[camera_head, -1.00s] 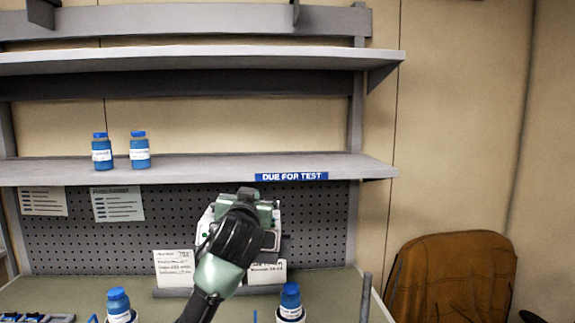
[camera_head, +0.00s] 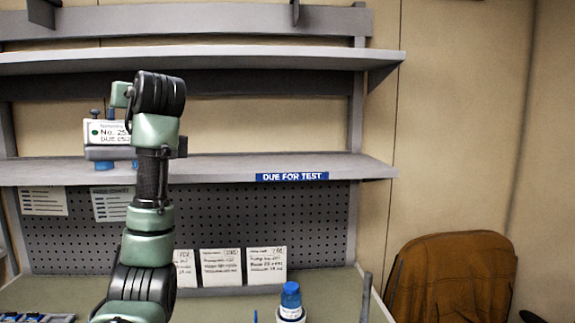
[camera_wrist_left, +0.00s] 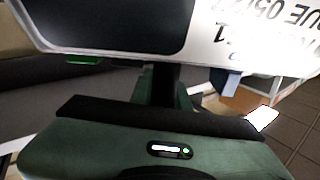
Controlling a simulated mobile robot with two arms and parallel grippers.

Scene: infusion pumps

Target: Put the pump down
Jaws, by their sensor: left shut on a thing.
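The pump (camera_head: 106,131) is a white box with a label reading "No. 25..." and "DUE 05...", a green dot and a grey base. It is held up at the left, in front of the middle shelf (camera_head: 225,168). My left gripper (camera_wrist_left: 165,88) is shut on the pump; in the head view my arm hides most of the grip. In the left wrist view the pump (camera_wrist_left: 205,35) fills the top, its lettering upside down beside a dark panel. Whether it touches the shelf I cannot tell. My right gripper is not in view.
The blue "DUE FOR TEST" label (camera_head: 291,176) is on the shelf's right front edge; the shelf above it is bare. Another blue-capped bottle (camera_head: 290,300) stands on the bench by several cards. An orange chair (camera_head: 452,285) is at right.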

